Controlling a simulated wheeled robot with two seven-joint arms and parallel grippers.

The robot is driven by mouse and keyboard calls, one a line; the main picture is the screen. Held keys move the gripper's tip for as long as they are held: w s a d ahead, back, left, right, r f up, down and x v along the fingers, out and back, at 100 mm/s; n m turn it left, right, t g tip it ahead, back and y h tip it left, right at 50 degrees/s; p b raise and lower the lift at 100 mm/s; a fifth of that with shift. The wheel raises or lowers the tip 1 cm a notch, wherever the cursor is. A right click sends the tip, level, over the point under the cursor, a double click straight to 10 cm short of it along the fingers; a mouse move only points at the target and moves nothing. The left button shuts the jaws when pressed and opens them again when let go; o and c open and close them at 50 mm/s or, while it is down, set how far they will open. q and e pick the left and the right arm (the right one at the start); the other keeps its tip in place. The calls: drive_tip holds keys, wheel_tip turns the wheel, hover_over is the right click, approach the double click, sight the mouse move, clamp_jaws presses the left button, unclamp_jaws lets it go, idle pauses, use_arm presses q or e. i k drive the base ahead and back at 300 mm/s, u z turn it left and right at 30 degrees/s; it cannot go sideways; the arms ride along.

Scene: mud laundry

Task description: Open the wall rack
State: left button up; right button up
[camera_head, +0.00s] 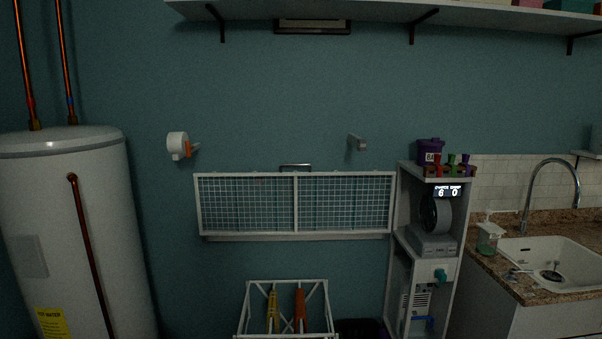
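The wall rack (296,175) is a wide white frame with two wire mesh panels, mounted on the teal wall in the middle of the view. Its mesh face hangs nearly flat against the wall. A small grey handle (295,166) sticks up at the middle of its top edge. A pale bar runs along the wall just under the frame. Neither of my grippers shows in the head view.
A white water tank (75,230) stands at left. A white wall fitting with an orange part (178,146) and a grey bracket (357,142) sit above the rack. Below is a white folding stand (247,308). A shelf unit (395,260) and sink (565,262) are at right.

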sight(295, 174)
drive_tip(key=u, duration=0.35)
drive_tip(key=i, duration=1.2)
drive_tip(key=u, duration=0.2)
